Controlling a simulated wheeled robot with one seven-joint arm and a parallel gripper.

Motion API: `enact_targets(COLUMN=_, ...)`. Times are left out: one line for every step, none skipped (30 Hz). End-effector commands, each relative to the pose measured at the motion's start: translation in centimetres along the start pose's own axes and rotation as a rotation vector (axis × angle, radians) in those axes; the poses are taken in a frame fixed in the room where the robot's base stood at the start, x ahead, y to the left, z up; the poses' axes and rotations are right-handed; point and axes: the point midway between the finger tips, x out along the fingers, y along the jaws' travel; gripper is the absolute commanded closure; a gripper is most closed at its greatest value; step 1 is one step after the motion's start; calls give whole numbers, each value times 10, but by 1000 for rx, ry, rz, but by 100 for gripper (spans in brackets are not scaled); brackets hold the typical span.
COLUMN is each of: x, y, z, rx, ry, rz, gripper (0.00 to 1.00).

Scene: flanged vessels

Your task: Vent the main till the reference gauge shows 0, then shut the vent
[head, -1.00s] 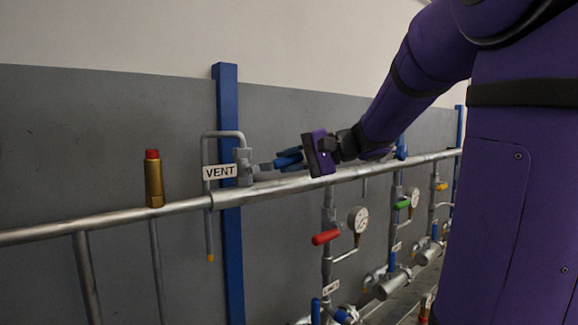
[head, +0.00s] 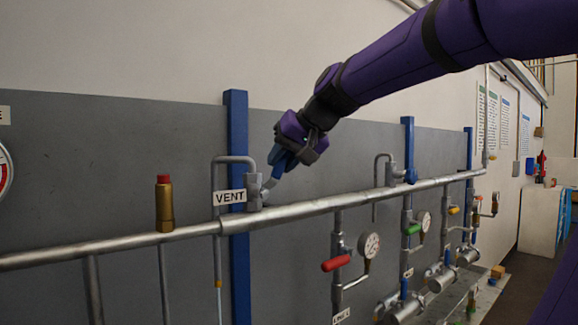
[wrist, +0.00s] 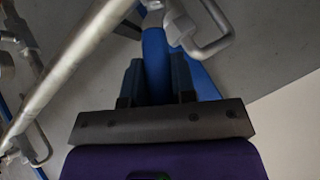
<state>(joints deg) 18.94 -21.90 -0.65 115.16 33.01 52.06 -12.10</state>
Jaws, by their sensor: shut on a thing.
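The vent valve (head: 254,190) sits on the main pipe (head: 320,205) beside a white VENT sign (head: 229,197), with a bent outlet pipe. Its lever (head: 270,183) slants up and to the right. My gripper (head: 281,160) is shut on the lever's blue handle. In the wrist view the handle (wrist: 155,55) lies between the two fingers, and its far end is hidden. A gauge (head: 3,170) is cut off by the left edge of the head view; its reading cannot be made out, nor whether it is the reference gauge.
A brass fitting with a red cap (head: 164,203) stands on the main pipe to the left. Branch lines hang below on the right, with a red handle (head: 336,263), a small gauge (head: 369,246) and a green handle (head: 412,229). Blue posts (head: 236,140) stand behind the pipe.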

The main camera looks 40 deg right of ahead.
Motion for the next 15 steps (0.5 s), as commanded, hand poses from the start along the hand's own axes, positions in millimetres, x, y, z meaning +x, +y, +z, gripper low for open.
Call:
enact_targets(x=-1, y=-5, z=1, rx=-35, ry=9, rz=29, gripper=100)
enact_targets(x=-1, y=-7, z=2, rx=-53, ry=14, rz=48, gripper=100)
enact_targets(x=-1, y=-10, z=2, rx=-78, ry=22, rz=73, gripper=100)
enact_targets(x=-1, y=-12, z=2, rx=-96, ry=26, rz=91, gripper=100)
enact_targets(x=-1, y=-13, z=3, rx=-112, ry=31, rz=109, gripper=100)
enact_targets(x=-1, y=-16, z=4, rx=-136, ry=37, rz=132, gripper=100)
enact_targets(x=-1, y=-17, z=4, rx=-151, ry=42, rz=149, gripper=100)
enact_targets(x=-1, y=-19, z=5, rx=-167, ry=45, rz=165, gripper=100)
enact_targets(x=-1, y=-21, z=6, rx=-188, ry=51, rz=184, gripper=100)
enact_targets(x=-1, y=-23, z=6, rx=-200, ry=55, rz=198, gripper=100)
enact_targets(x=-1, y=-24, z=7, rx=-214, ry=59, rz=211, gripper=100)
enact_targets(x=0, y=-26, z=7, rx=-231, ry=63, rz=229, gripper=100)
enact_targets(x=0, y=-27, z=8, rx=-242, ry=66, rz=240, gripper=100)
enact_targets(x=0, y=-28, z=8, rx=-253, ry=69, rz=251, gripper=100)
enact_targets(x=0, y=-30, z=9, rx=-266, ry=72, rz=265, gripper=100)
